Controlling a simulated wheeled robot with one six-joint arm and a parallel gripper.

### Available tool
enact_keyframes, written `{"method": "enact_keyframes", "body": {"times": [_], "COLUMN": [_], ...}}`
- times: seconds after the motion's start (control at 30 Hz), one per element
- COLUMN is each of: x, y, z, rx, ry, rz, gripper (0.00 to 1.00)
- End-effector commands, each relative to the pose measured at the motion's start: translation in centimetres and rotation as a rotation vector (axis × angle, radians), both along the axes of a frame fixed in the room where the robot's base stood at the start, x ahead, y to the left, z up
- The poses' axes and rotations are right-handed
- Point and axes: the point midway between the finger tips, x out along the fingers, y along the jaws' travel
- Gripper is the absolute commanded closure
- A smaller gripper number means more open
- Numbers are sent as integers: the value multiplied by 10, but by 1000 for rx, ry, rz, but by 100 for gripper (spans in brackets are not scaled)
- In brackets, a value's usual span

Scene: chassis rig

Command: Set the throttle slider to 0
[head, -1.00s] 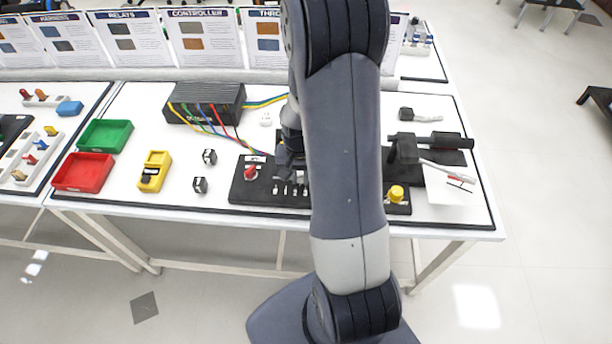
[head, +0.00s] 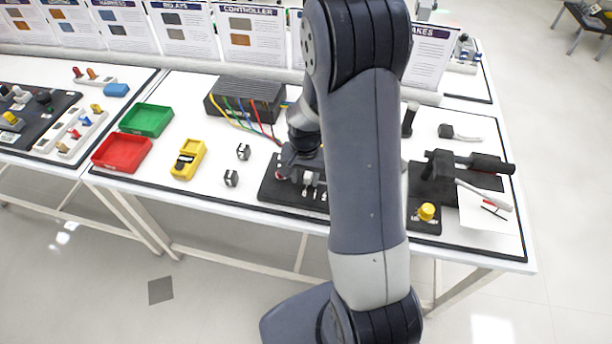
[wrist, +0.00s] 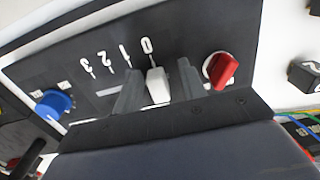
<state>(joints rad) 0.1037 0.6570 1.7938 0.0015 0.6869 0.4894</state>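The throttle slider's white knob (wrist: 157,86) stands on a black panel (wrist: 190,35) in the wrist view, by the printed 0. The marks 3, 2, 1 and 0 show inverted, with 0 nearest the red knob. My gripper (wrist: 158,82) has one finger on each side of the white knob. The fingers are apart, and a narrow gap seems to show beside the knob, clearer on the right. In the head view my gripper (head: 299,168) is low over the panel (head: 270,190), and my arm hides much of the panel.
A red rotary knob (wrist: 222,70) is close to the right finger, and a blue knob (wrist: 55,103) is at the left. A black box with coloured wires (head: 248,98) stands behind the panel. A yellow button (head: 427,211) sits right of my arm.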

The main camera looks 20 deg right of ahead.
Motion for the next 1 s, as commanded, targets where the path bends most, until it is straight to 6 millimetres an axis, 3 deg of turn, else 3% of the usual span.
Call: {"method": "enact_keyframes", "body": {"times": [0.37,0.8,1.0], "x": [0,0,-1], "y": [-1,0,0], "z": [9,88,106], "rx": [-1,-1,0], "ry": [1,-2,1], "rz": [0,1,1], "gripper": [60,60,60]}}
